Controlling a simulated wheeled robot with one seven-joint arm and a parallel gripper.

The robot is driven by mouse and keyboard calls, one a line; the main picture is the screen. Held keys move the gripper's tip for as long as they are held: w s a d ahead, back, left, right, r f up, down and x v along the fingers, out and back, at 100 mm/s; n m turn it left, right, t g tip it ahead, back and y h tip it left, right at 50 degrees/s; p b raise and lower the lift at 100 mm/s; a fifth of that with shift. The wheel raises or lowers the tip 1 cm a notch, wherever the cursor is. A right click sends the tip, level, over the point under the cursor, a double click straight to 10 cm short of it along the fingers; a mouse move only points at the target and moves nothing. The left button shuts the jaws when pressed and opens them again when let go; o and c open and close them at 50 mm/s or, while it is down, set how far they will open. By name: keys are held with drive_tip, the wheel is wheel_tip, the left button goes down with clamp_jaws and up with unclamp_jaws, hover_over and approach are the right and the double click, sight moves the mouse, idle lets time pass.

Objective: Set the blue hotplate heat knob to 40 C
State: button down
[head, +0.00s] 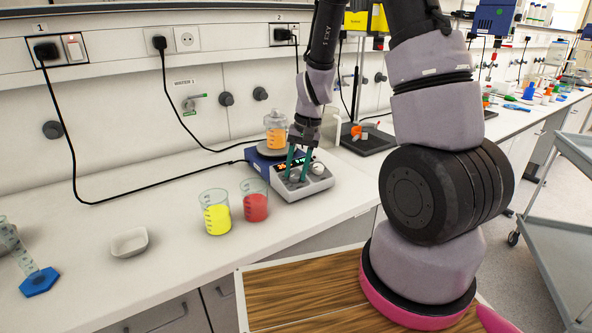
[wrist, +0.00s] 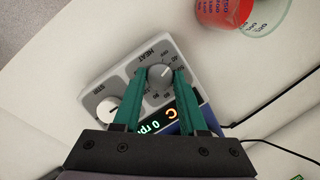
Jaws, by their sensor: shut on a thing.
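The blue hotplate (head: 255,161) stands on the bench with its light grey control panel (head: 306,187) facing front. In the wrist view the panel (wrist: 121,79) carries a STIR knob (wrist: 107,109) and a HEAT knob (wrist: 158,80) with a printed scale. My gripper (head: 296,179) is lowered to the panel. In the wrist view its green fingers (wrist: 158,73) stand on either side of the HEAT knob and are shut on it. The fingers cover parts of the knob's scale, so I cannot read its setting. The display (wrist: 157,127) reads 0 rpm, with an orange C beside it.
An orange-filled vessel (head: 276,139) stands on the hotplate. Beakers of yellow (head: 216,219) and red liquid (head: 255,207) stand close in front. A white dish (head: 129,243) and a blue-based cylinder (head: 39,282) are at left. Cables run along the back.

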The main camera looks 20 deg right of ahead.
idle(0.3)
drive_tip(key=shift+c, duration=2.2)
unclamp_jaws()
drive_tip(key=v, duration=1)
drive_tip(key=shift+d+r, duration=0.15)
drive_tip(key=shift+r, duration=0.2)
drive_tip(key=shift+s, duration=0.1)
